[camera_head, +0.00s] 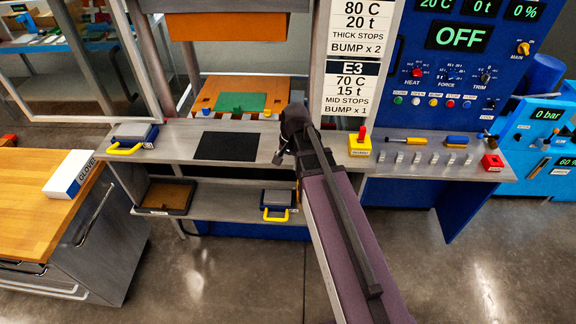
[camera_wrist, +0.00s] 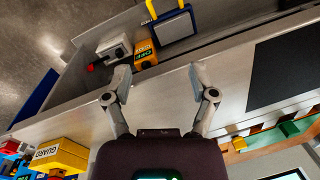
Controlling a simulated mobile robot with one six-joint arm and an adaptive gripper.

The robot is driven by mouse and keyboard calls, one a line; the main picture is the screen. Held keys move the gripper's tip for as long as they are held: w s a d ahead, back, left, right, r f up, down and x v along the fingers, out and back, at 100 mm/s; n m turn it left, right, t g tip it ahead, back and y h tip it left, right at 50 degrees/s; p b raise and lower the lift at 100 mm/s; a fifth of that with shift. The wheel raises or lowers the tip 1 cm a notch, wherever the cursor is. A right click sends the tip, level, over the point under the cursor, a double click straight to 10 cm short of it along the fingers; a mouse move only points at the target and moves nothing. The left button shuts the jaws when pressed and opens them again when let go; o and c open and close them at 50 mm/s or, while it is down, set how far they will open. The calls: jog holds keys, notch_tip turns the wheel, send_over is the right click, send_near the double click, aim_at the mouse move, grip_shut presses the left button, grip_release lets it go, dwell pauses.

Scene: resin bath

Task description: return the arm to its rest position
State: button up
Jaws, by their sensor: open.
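My arm (camera_head: 345,240) reaches from the lower right of the head view up to the grey work shelf (camera_head: 180,150). Its dark wrist is just right of the black mat (camera_head: 228,146), and the fingers are mostly hidden there. In the wrist view my gripper (camera_wrist: 158,76) is open, with its two fingers spread apart and nothing between them. The fingers show against the shelf's edge, with the black mat (camera_wrist: 285,68) to their right. I cannot tell whether they touch the shelf.
A yellow box with a red knob (camera_head: 360,143) stands close right of the wrist. A yellow-handled plate (camera_head: 133,138) is at the shelf's left end. Below, the lower shelf holds a tray (camera_head: 167,196) and another yellow-handled plate (camera_head: 277,203). A wooden bench (camera_head: 45,215) stands left; the floor is clear.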

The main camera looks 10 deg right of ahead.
jog(key=shift+s, duration=0.2)
dwell(0.5)
jog(key=s+f+n+h+b, duration=0.1)
jog(key=s+f+n+b, duration=0.1)
jog(key=s+n, duration=0.5)
jog(key=shift+s+f, duration=0.3)
jog(key=shift+s, duration=0.7)
jog(key=shift+a, duration=0.1)
dwell(0.3)
